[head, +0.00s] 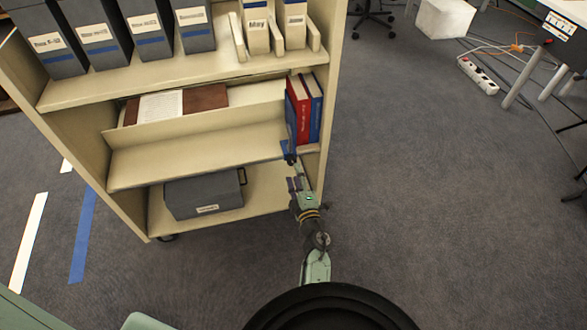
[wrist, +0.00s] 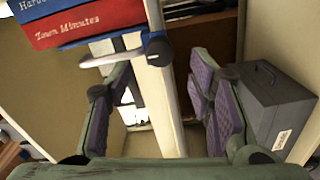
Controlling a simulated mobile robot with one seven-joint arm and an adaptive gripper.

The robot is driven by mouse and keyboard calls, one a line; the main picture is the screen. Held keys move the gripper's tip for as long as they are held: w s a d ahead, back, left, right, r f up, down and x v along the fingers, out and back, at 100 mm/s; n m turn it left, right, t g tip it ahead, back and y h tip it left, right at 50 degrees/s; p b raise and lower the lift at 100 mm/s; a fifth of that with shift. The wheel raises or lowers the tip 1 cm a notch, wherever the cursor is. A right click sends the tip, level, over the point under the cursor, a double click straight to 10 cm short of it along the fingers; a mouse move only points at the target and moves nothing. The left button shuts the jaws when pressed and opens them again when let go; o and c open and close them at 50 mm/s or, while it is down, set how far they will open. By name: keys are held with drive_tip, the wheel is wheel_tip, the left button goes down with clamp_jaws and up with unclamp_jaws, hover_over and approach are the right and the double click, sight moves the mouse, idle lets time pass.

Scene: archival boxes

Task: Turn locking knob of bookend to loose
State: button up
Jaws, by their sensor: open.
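The bookend's dark locking knob (wrist: 157,47) shows in the wrist view at the end of a pale metal bar, at the shelf's front edge beside the books. In the head view the knob (head: 290,158) is a small dark spot below the books, partly crowded by my gripper. I cannot tell how far it is turned. My gripper (head: 295,184) is just in front of the shelf, below the knob in the picture. In the wrist view my gripper (wrist: 165,95) is open, with purple-padded fingers wide apart. The knob lies beyond the fingertips, apart from them, and nothing is held.
Red and blue books (head: 304,108) stand on the middle shelf of the cream bookcase (head: 200,155). A grey box (head: 204,194) sits on the bottom shelf.

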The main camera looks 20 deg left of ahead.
drive_tip(key=shift+v, duration=1.65)
